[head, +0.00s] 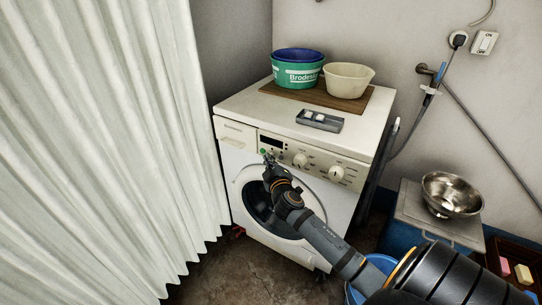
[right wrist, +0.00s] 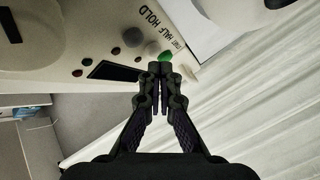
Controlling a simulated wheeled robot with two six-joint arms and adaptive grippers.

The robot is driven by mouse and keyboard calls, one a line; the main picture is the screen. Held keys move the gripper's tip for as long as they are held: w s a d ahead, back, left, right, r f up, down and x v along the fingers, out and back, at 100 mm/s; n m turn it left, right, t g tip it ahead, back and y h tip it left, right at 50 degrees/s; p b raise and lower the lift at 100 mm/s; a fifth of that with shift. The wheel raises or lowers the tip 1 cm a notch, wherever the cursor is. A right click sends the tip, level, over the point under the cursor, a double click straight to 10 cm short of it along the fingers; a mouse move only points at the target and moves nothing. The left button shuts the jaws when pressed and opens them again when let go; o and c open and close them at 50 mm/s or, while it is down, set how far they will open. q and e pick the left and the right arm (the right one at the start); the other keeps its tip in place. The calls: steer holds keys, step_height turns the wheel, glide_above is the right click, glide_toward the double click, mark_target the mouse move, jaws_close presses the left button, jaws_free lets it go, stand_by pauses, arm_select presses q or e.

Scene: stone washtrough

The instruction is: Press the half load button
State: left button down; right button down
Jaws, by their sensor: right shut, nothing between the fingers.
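The washing machine (head: 236,160) has a control panel with a display and knobs. In the right wrist view, a row of round buttons lies just beyond my fingertips. The green button (right wrist: 165,56) is by the label START. The grey button (right wrist: 150,49) beside it appears to line up with HALF, and a darker one (right wrist: 132,37) with HOLD. My right gripper (right wrist: 160,68) is shut and empty, its tips close below the green and grey buttons; I cannot tell whether they touch. In the head view the right gripper (head: 270,160) is at the panel's left part. My left gripper is not in view.
A white curtain (head: 100,140) hangs close on the left. On the machine are a green tub (head: 297,74), a cream bowl (head: 347,80) and a grey tray (head: 320,121). A metal bowl (head: 452,193) stands at the right.

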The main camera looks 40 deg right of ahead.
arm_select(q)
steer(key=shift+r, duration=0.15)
arm_select(e)
steer(key=a, duration=0.1)
steer(key=s+a, duration=0.1)
steer(key=a, duration=0.1)
steer(key=s+a, duration=0.1)
steer(key=a, duration=0.1)
stand_by(0.4)
